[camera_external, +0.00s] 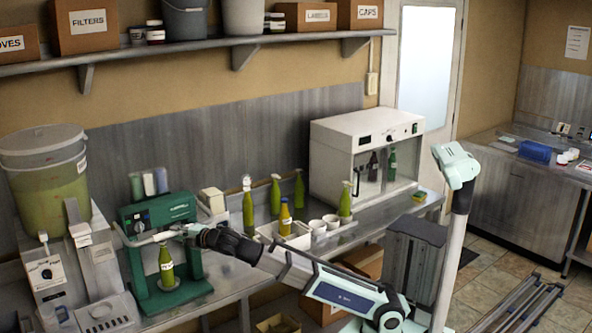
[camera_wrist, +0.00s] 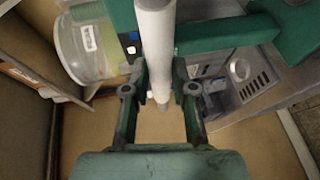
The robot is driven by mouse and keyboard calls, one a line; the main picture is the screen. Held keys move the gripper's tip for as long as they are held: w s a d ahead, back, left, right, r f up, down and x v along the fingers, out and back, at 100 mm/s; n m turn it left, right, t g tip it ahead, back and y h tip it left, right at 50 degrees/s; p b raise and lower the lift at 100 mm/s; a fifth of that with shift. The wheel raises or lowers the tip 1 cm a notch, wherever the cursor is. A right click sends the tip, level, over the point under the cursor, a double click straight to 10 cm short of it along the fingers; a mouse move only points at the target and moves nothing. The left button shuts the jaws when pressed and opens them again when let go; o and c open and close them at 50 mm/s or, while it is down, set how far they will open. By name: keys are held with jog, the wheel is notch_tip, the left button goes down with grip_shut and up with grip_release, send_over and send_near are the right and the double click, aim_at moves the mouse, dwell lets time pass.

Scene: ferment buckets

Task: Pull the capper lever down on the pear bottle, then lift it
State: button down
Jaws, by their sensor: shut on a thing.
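The green bench capper (camera_external: 142,217) stands on the metal counter at the left, and its green body also shows in the wrist view (camera_wrist: 255,32). A green bottle with a pale label (camera_external: 167,272) stands upright on its base; I cannot read the label. The pale grey capper lever (camera_external: 150,241) reaches across the front above the bottle, close to level. In the wrist view the lever (camera_wrist: 155,40) runs between my fingers. My gripper (camera_external: 186,231) is shut on it, one finger on each side (camera_wrist: 158,78). The bottle's cap is hidden.
A lidded bucket (camera_external: 45,180) stands left of the capper, above a white machine (camera_external: 65,275). A white tray (camera_external: 296,238) with bottles and cups stands to the right, near more green bottles (camera_external: 248,210). A white cabinet (camera_external: 335,150) stands further right. A shelf (camera_external: 200,45) hangs above.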

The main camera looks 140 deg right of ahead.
jog(key=shift+s+f, duration=0.1)
jog(key=shift+f, duration=0.3)
jog(key=c, duration=1)
grip_release()
jog(key=shift+o, duration=0.3)
jog(key=shift+d, duration=0.15)
jog(key=shift+r, duration=0.1)
jog(key=v, duration=1.2)
jog(key=shift+r, duration=0.1)
